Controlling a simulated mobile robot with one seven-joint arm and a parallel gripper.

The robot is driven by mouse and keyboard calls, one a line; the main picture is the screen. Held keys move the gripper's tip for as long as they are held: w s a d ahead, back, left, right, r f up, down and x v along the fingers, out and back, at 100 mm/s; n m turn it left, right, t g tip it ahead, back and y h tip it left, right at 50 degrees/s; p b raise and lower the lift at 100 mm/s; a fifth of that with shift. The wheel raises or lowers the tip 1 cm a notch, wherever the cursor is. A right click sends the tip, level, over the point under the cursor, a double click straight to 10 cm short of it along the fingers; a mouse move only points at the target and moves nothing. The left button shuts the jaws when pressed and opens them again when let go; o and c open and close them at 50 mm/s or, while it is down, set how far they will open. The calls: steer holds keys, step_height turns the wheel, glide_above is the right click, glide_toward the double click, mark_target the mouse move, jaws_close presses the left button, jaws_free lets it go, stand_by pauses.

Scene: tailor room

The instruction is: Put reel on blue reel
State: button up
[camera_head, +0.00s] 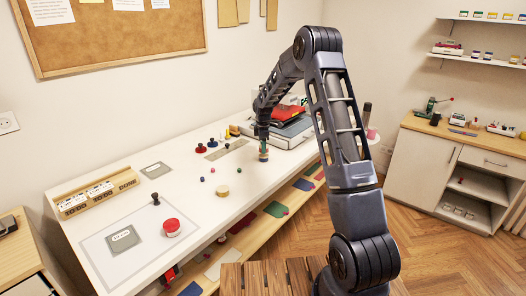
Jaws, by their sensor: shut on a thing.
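My gripper (263,143) points down over the far right part of the white table. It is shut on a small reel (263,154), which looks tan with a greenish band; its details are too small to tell. I cannot tell whether the reel touches the table. A dark blue reel (213,143) stands to the left of my gripper, apart from it. A red reel (201,148) stands just left of the blue one, and a yellow-orange reel (233,131) stands behind and to the right of it.
A grey case with red items (287,115) lies behind my gripper. Small balls, a tan disc (222,191) and a red round tin (172,226) are spread over the white table (190,200). A wooden rack (97,193) stands at the left. A lower shelf holds folded cloths.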

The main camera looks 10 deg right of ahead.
steer(key=shift+f, duration=1.2)
steer(key=shift+f, duration=0.1)
steer(key=o, duration=0.9)
steer(key=shift+o, duration=0.2)
